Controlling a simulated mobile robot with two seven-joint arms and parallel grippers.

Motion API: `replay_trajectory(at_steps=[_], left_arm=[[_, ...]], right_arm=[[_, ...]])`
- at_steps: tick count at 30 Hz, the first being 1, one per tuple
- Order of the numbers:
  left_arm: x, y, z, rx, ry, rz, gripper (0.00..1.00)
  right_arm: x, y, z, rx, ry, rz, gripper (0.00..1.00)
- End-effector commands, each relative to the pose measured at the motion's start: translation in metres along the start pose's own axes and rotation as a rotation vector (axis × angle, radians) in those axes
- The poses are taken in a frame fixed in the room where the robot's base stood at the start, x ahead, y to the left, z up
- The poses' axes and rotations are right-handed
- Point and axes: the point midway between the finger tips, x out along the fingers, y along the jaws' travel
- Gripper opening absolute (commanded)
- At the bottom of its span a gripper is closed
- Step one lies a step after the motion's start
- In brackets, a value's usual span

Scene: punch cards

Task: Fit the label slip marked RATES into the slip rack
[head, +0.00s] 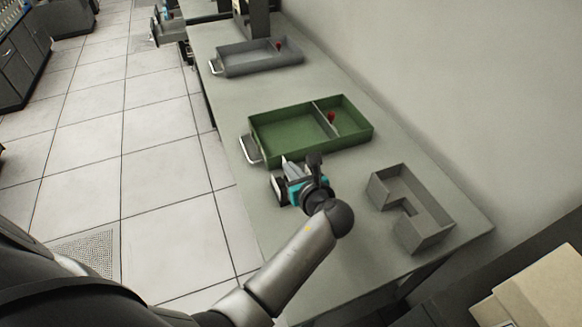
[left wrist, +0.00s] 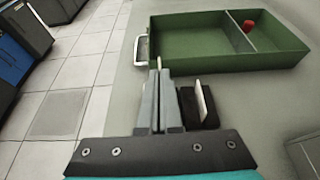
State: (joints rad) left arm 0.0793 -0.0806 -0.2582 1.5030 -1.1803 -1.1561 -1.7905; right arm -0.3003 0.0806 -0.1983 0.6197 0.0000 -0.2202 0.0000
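My left gripper (head: 290,168) is low over the table, just in front of the green tray. In the left wrist view, the fingers of my left gripper (left wrist: 161,82) are close together on a thin pale slip (left wrist: 159,62), whose edge shows at the fingertips. No marking on it can be read. Right beside the fingers is a small black block (left wrist: 187,108), seemingly the slip rack, with a cream slip (left wrist: 202,100) standing in it. I cannot tell whether the held slip touches the rack. My right gripper is not in view.
The green tray (head: 283,151) has a divider, a red object (head: 331,117) and a metal handle (head: 250,149). A grey tray (head: 233,72) lies farther back. A grey U-shaped holder (head: 433,232) stands at right. The table (head: 347,182) is bare between holder and green tray.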

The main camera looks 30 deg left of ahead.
Motion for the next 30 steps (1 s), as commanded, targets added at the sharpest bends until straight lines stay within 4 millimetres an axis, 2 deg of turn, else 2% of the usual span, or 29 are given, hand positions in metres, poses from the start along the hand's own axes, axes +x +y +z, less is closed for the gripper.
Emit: replay_trajectory(at_steps=[18, 30], left_arm=[[0.012, 0.0, -0.029, 0.002, 0.0, 0.0, 0.0], [0.014, 0.0, -0.033, 0.0, 0.0, 0.0, 0.0]], right_arm=[[0.016, 0.0, 0.001, -0.001, 0.001, 0.0, 0.5], [0.018, -0.001, 0.001, -0.002, 0.001, -0.001, 0.5]])
